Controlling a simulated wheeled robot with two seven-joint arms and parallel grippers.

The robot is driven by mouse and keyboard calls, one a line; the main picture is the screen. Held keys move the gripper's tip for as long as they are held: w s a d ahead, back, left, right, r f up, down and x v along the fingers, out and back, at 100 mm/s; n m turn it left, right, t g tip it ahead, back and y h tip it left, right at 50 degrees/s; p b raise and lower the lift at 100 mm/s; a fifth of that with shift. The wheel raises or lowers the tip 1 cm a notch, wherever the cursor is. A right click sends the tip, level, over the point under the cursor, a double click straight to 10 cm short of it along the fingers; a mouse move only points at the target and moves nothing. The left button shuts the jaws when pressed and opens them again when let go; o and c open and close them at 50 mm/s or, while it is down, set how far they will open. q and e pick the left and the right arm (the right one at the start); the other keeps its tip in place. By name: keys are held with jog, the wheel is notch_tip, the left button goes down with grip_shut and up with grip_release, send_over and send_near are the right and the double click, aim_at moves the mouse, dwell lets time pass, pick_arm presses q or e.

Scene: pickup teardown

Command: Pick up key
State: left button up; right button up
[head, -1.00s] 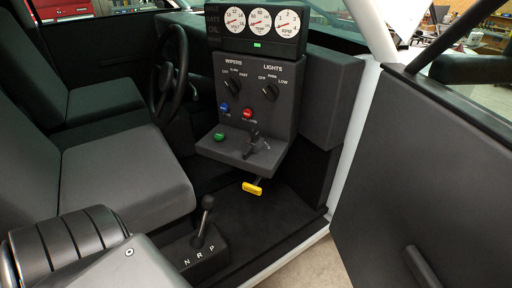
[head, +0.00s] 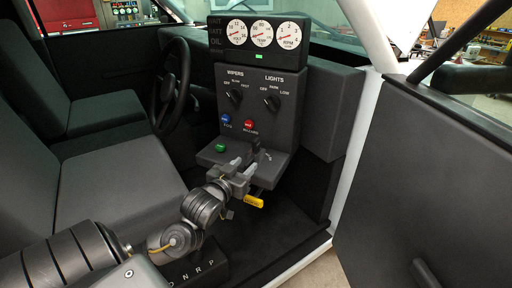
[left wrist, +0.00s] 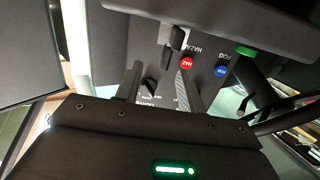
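The dark key (head: 255,146) stands up from the ignition on the small shelf of the grey console (head: 287,170). In the left wrist view, where the console appears upside down, the key (left wrist: 177,38) is a black upright piece beyond the fingertips. My left gripper (head: 244,165) is just in front of the shelf, close to the key and partly covering its base in the head view. In the left wrist view its two fingers (left wrist: 158,68) are spread apart with nothing between them; the key appears apart from them. My right gripper is not in view.
A green button (head: 220,148) sits on the shelf, left of the key. Blue (head: 225,119) and red (head: 249,126) buttons and rotary knobs are on the panel above. A yellow handle (head: 254,202) hangs under the shelf. The steering wheel (head: 174,86) is at left, the open door (head: 430,170) at right.

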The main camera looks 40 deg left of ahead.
aim_at(253, 143)
pick_arm(q)
jog(key=shift+t, duration=0.5)
jog(key=w+r, duration=0.1)
jog(key=w+a+r+p, duration=0.1)
jog(key=w, duration=0.1)
jog(key=w+a, duration=0.1)
jog(key=w, duration=0.1)
jog(key=shift+r, duration=0.4)
jog(key=shift+w+a+f, duration=0.1)
jog(key=shift+w, duration=0.4)
jog(key=shift+w+a+p, duration=0.1)
jog(key=shift+w+p, duration=0.1)
jog(key=shift+p, duration=0.3)
jog(key=x, duration=0.1)
jog(key=p+x, duration=0.1)
jog(key=x, duration=0.1)
jog(key=p+x, duration=0.1)
jog(key=shift+w+a+f, duration=0.1)
jog(key=shift+w+a, duration=0.2)
jog(key=shift+a, duration=0.1)
grip_shut()
